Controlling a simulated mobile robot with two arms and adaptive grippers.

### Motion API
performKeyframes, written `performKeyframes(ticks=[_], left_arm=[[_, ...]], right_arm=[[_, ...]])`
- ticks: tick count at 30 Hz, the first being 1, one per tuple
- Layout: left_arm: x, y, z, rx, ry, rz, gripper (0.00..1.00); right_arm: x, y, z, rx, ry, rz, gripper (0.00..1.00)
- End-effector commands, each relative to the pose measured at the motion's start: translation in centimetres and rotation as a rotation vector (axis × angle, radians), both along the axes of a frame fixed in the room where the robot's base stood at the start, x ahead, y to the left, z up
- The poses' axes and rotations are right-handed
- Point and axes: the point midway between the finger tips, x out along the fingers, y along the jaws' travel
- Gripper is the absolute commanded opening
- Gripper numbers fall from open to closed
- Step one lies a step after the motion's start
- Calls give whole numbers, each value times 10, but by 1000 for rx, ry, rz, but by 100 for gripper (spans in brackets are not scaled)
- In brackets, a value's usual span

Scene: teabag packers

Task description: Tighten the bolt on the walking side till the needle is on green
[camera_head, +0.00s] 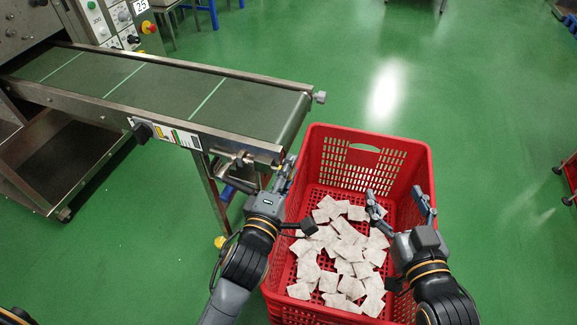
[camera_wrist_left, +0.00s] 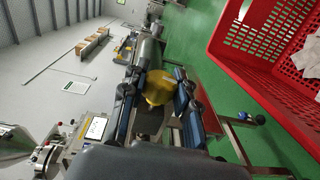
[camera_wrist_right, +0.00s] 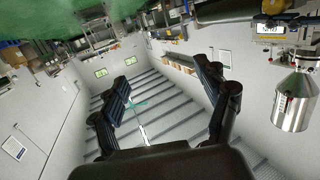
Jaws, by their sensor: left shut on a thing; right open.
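The conveyor (camera_head: 150,90) runs from the upper left to the red crate. A grey bolt-like end (camera_head: 320,97) sticks out at its far corner. A metal tensioner fitting (camera_head: 240,160) sits on its near side. My left gripper (camera_head: 284,172) is beside the near end corner. In the left wrist view the left gripper (camera_wrist_left: 160,90) is shut around a rounded yellow part (camera_wrist_left: 158,87), which seems to be the bolt head. A striped coloured plate (camera_head: 168,133) is on the near rail; its needle is too small to read. My right gripper (camera_head: 397,200) is open and empty over the crate.
The red crate (camera_head: 412,150) holds several pale teabags (camera_head: 340,250) and stands close to the conveyor's end. A machine with a control panel (camera_head: 115,22) stands at the upper left.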

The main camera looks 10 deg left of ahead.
Motion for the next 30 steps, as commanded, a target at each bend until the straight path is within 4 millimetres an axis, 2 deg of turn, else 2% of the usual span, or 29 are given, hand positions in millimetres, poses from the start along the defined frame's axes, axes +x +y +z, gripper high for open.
performKeyframes(ticks=[5,11,24,30], left_arm=[[0,1,2,6,22,3,0],[0,1,3,9,46,3,0],[1,1,8,29,146,4,0],[0,2,3,39,193,4,0]], right_arm=[[-13,-9,-33,-50,200,-14,75],[-38,-21,-71,-104,432,-29,75],[-123,-52,-148,-223,992,-63,75],[-143,-59,-176,-246,1115,-68,75]])
